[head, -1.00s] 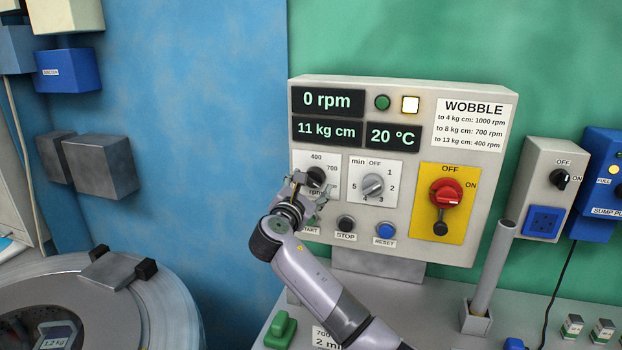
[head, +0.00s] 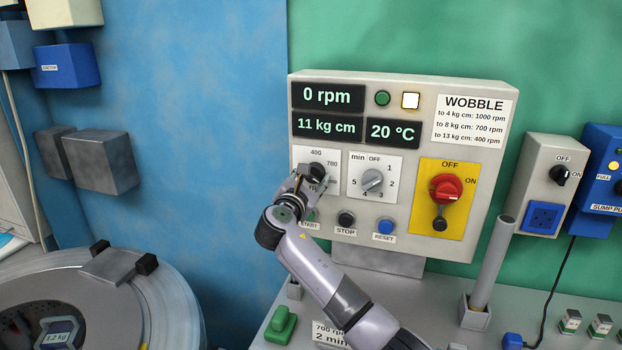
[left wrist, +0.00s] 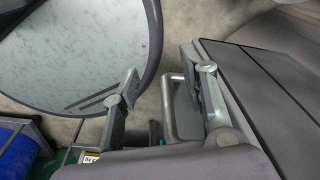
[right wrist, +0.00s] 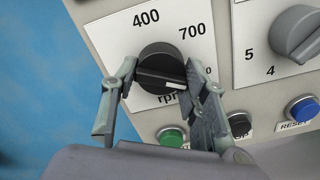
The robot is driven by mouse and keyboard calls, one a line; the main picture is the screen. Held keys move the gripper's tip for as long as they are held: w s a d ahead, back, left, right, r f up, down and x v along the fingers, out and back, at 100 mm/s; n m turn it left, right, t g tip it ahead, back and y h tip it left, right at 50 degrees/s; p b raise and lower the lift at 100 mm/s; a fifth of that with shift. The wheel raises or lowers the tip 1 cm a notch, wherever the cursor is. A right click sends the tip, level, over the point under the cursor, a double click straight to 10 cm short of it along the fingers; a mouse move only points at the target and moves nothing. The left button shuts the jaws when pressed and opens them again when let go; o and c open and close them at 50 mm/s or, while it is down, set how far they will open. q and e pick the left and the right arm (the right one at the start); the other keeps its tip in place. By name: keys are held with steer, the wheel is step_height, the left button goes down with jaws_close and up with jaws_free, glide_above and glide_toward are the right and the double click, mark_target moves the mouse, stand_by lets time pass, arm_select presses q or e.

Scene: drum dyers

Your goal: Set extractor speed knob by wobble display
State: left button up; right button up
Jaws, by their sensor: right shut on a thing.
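The black extractor speed knob (right wrist: 160,66) is in the right wrist view, on a white dial plate marked 400 and 700. Its white mark points to the right and slightly down, below the 700. My right gripper (right wrist: 158,70) has its fingers on either side of the knob and is shut on it. In the head view the right gripper (head: 308,182) covers part of the knob (head: 317,170). The display panel (head: 327,129) reads 0 rpm, 11 kg cm and 20 °C. The wobble label (head: 473,121) lists 13 kg cm: 400 rpm. My left gripper (left wrist: 160,70) is open and empty.
The timer knob (head: 372,181) is right of the speed dial. Start, stop (head: 346,219) and reset (head: 386,227) buttons sit below. A red switch (head: 446,189) is farther right. A drum (head: 165,290) stands at lower left.

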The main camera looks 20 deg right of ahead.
steer(key=c, duration=0.4)
steer(key=shift+r+p, duration=0.1)
steer(key=shift+p, duration=0.5)
steer(key=n+p, duration=0.9)
steer(key=p, duration=0.4)
steer(key=shift+r, duration=0.1)
steer(key=shift+s+n+p, duration=0.1)
steer(key=shift+n+p, duration=0.5)
steer(key=shift+n, duration=0.5)
steer(key=shift+d+f+n, duration=0.1)
steer(key=shift+f+n, duration=0.1)
steer(key=shift+n, duration=0.7)
steer(key=n, duration=1)
steer(key=shift+n, duration=0.4)
